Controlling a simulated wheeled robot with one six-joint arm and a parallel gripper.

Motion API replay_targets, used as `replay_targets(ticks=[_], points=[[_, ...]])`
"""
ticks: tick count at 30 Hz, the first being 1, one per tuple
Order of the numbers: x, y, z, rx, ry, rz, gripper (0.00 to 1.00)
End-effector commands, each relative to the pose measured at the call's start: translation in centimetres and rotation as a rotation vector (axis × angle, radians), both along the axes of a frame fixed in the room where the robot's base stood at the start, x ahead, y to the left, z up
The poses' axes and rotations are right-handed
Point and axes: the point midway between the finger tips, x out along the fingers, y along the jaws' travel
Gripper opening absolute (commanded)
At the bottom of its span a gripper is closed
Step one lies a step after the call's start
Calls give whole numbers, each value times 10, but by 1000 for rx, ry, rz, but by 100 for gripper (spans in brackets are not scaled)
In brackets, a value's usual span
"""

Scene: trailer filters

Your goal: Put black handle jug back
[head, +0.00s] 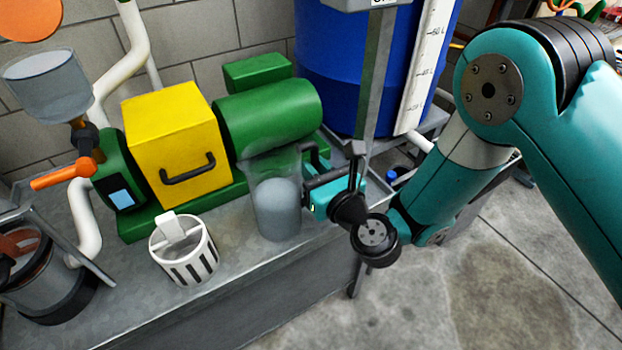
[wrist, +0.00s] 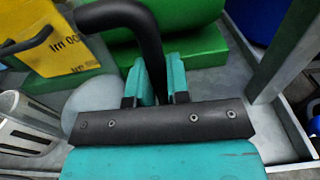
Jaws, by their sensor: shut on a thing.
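The jug (head: 275,205) is a clear, greyish vessel with a black handle, upright at the right part of the metal bench, in front of the green motor. I cannot tell whether its base touches the bench. My gripper (head: 318,190) comes from the right and is shut on the black handle. In the wrist view the handle (wrist: 122,18) curves down between the teal fingers of my gripper (wrist: 156,85). The jug body (wrist: 88,100) shows only partly there, behind the gripper's dark bar.
A white slotted basket (head: 184,250) stands left of the jug on the metal bench (head: 240,262). Behind are a yellow box (head: 175,135) with a handle and a green motor (head: 268,112). A blue tank (head: 340,75) and a metal post (head: 374,90) stand close behind my gripper.

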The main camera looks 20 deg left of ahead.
Motion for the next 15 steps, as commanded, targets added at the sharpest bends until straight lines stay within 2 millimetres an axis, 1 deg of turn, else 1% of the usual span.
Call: replay_targets(ticks=[1,3,6,11,12,14,15], points=[[-2,-1,-22,-23,3,7,0],[-2,-2,-31,-31,6,7,0],[-2,-3,-35,-37,10,7,0],[-2,-3,-35,-41,10,8,0],[-3,-4,-37,-44,10,9,25],[-3,-3,-36,-42,9,7,39],[-2,-3,-35,-40,9,7,42]])
